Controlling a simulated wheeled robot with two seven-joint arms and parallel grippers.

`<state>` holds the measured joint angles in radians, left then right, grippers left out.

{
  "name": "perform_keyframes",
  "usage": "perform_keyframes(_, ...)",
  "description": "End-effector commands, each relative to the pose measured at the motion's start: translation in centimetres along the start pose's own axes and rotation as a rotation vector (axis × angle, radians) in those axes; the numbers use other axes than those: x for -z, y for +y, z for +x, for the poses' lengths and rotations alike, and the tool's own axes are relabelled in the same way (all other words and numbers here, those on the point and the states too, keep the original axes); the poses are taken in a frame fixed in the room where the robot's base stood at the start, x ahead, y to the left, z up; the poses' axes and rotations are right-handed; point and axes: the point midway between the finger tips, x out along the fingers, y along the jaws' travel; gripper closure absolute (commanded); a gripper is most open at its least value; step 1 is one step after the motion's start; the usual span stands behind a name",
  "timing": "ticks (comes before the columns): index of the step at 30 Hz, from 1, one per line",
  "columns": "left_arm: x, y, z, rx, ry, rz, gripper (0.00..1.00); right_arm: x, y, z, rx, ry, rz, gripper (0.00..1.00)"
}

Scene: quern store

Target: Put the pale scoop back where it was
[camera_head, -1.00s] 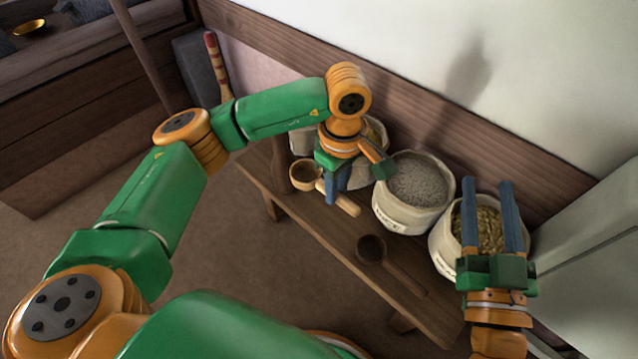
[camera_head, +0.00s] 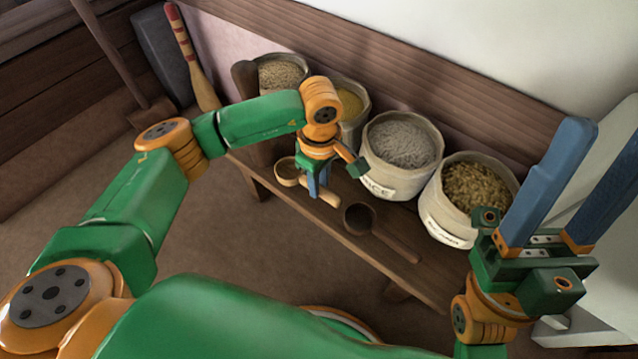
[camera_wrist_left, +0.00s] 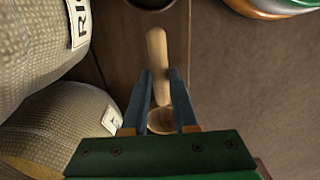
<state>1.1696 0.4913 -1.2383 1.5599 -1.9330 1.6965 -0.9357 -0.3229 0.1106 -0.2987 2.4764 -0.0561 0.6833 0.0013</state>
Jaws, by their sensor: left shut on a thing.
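The pale scoop (camera_head: 287,173) has a round bowl and a light wooden handle. My left gripper (camera_head: 318,188) is shut on it, pointing down at the bench (camera_head: 262,170). In the left wrist view the scoop's handle (camera_wrist_left: 157,55) extends beyond the fingers, with its bowl partly hidden between them and the gripper body. I cannot tell whether the scoop touches the bench. A dark scoop (camera_head: 359,217) lies on the bench to the right, its handle pointing to the lower right. My right gripper (camera_head: 600,145) is open and empty, raised at the right edge, close to the camera.
Several open sacks stand along the wall: pale grain (camera_head: 281,73), yellow grain (camera_head: 350,104), grey rice (camera_head: 401,142) and brown grain (camera_head: 478,188). A dark wooden post-like object (camera_head: 244,78) stands at the bench's left end. A striped-handled tool (camera_head: 184,47) leans behind it.

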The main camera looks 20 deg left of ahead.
Motion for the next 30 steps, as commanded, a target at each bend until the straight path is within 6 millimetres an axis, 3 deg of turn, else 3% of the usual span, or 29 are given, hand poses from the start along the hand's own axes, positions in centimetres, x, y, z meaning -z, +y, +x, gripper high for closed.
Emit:
perform_keyframes(7, 0.0, 0.0, 0.1, 0.000, 0.000, 0.000, 1.00, 0.0, 0.0, 0.0, 0.000, 0.002, 0.000, 0.50)
perform_keyframes(8, 0.0, 0.0, 0.2, 0.000, 0.000, 0.000, 0.71, 0.0, 0.0, 0.0, 0.000, 0.004, 0.000, 0.50)
perform_keyframes(11, 0.0, 0.0, 0.1, 0.000, 0.000, 0.000, 0.44, 0.0, 0.0, 0.0, 0.000, 0.003, 0.000, 0.50)
perform_keyframes(20, 0.0, 0.0, -0.1, 0.000, 0.000, 0.000, 0.44, 0.0, 0.0, 0.2, 0.000, 0.002, 0.000, 0.50)
perform_keyframes(23, 0.1, 0.0, -1.4, -0.001, 0.001, 0.000, 0.44, 0.2, 0.0, 0.8, 0.001, -0.005, -0.003, 0.50)
perform_keyframes(25, 0.1, 0.1, -3.2, -0.003, 0.002, 0.000, 0.44, 0.0, -0.1, 1.1, 0.002, -0.053, -0.003, 0.50)
perform_keyframes(30, 0.0, 0.0, -5.7, -0.002, 0.001, 0.000, 0.44, -5.6, 0.5, 0.1, -0.011, -0.362, -0.012, 0.50)
